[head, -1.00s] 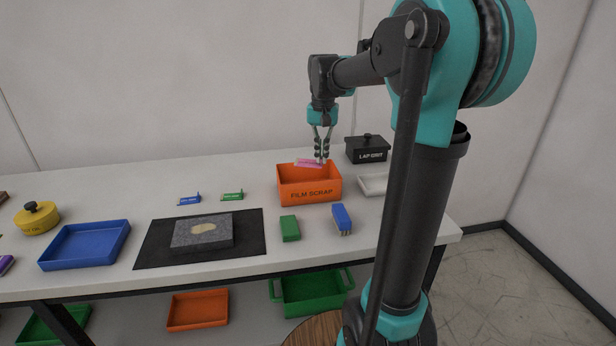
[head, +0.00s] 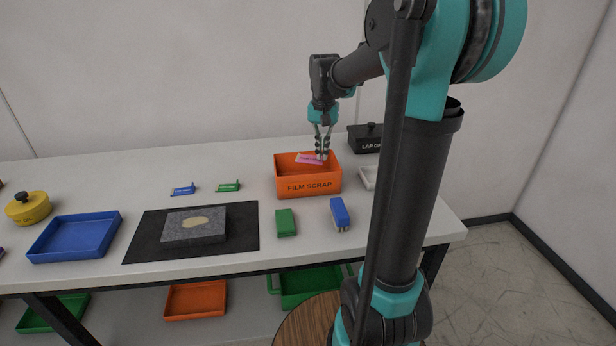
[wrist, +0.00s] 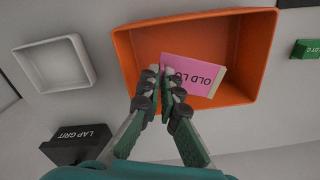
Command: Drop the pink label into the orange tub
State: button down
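The pink label (head: 306,158) is a flat piece held over the opening of the orange tub (head: 284,183), which is marked FILM SCRAP. My gripper (head: 322,157) points down at the tub, toward its right side, and is shut on one end of the label. In the wrist view the fingertips (wrist: 162,86) pinch the edge of the label (wrist: 196,72), and its text begins OLD LO. The tub (wrist: 262,50) surrounds the label on the picture. The fingertips hide part of the label. Its exact height above the tub floor is unclear.
A black LAP GRIT box (head: 366,139) and a white tray (head: 367,176) stand right of the tub. A green block (head: 286,223) and a blue brush-like item (head: 340,214) lie in front. A grey stone (head: 194,226) on a black mat and a blue tray (head: 74,237) are left.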

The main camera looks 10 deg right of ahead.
jog(key=c, duration=1.6)
grip_release()
jog(key=shift+c, duration=0.2)
notch_tip(320, 180, up, 12)
